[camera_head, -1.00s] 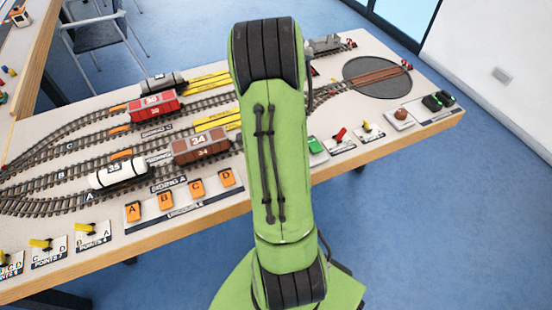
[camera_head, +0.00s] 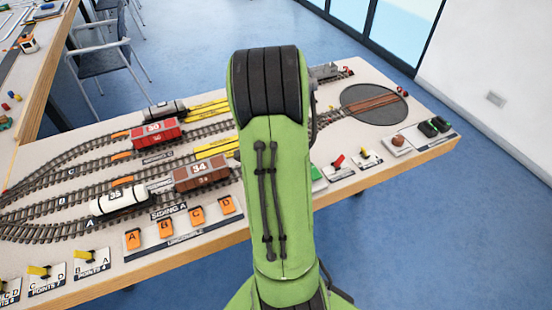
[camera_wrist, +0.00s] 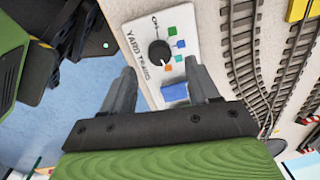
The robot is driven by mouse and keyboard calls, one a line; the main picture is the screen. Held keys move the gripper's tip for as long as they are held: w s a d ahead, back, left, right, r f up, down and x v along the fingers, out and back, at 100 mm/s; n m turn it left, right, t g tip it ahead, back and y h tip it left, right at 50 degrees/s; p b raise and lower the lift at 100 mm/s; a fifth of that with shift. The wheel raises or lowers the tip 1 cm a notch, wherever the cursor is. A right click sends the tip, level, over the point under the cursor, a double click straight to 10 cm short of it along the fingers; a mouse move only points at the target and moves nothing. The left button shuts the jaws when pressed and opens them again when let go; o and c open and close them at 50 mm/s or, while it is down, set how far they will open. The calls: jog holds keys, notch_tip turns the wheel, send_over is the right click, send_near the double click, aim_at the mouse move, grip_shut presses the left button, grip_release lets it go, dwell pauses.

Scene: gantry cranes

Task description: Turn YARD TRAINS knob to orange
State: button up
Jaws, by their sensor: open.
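In the wrist view the YARD TRAINS panel (camera_wrist: 150,40) is white, with a round black knob (camera_wrist: 159,52) on it. Small coloured squares line one side of the knob, and an orange square (camera_wrist: 168,68) is the one nearest my gripper. The word OFF stands on the far side of the knob. I cannot tell surely which mark the knob points to. My gripper (camera_wrist: 159,71) is open, its two fingers apart on either side of the panel's near part, with nothing between them held. In the head view my arm hides the knob and my gripper.
A blue block (camera_wrist: 175,92) sits on the panel's near end, between my fingers. Tracks (camera_wrist: 243,50) run to the right in the wrist view. In the head view, wagons (camera_head: 201,174), several orange lettered tiles (camera_head: 165,229) and a turntable (camera_head: 375,105) occupy the layout table.

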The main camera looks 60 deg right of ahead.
notch_tip(320, 180, up, 11)
jog(key=p, duration=0.2)
jog(key=shift+s+a+p, duration=0.2)
jog(key=shift+s+p, duration=0.1)
jog(key=shift+p, duration=0.1)
jog(key=w+a+r+n+t+p, duration=0.1)
jog(key=a+r+n+t, duration=0.1)
jog(key=a+r+n, duration=0.55)
jog(key=w+a+r+n+t+p, duration=0.1)
jog(key=a+r+n+p, duration=0.1)
jog(key=a+r+n, duration=0.55)
jog(key=s+a+n+t, duration=0.2)
jog(key=s+a+n, duration=0.4)
jog(key=a+n, duration=0.4)
jog(key=shift+s+a+r, duration=0.2)
jog(key=shift+a, duration=0.4)
